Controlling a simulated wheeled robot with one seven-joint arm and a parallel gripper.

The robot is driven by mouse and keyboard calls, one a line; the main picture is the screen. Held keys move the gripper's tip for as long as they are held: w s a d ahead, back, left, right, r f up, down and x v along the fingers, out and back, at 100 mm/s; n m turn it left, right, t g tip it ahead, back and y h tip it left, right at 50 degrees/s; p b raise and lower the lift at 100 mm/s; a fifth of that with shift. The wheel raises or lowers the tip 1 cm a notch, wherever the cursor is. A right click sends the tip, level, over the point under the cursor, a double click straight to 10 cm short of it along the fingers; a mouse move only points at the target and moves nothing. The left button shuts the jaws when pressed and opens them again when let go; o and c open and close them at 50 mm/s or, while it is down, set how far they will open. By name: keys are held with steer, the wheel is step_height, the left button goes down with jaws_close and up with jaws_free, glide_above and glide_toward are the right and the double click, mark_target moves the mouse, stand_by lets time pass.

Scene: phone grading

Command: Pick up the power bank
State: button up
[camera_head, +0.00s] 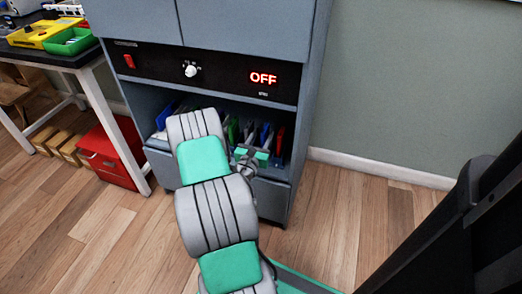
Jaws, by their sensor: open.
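I cannot make out which item is the power bank. A row of thin upright items (267,136) in blue, green, white and red stands in the open bay of a grey cabinet (250,28), partly behind my arm. My gripper (254,157) is at the front of this bay, beside the right part of the row. It is small and partly hidden by my own arm. It is open, and I see nothing held in it.
The cabinet has a black panel with a red switch (128,61), a knob (191,70) and a display (263,78) reading OFF. A table (70,55) with yellow and green trays stands at left, a red box (112,152) below it. The floor right of the cabinet is clear.

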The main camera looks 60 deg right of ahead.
mark_target(267, 124)
steer(key=d, duration=0.4)
steer(key=w+d+b, duration=0.1)
steer(key=d, duration=0.1)
steer(key=shift+d+f, duration=0.1)
steer(key=shift+d, duration=0.15)
jaws_close()
stand_by(1.1)
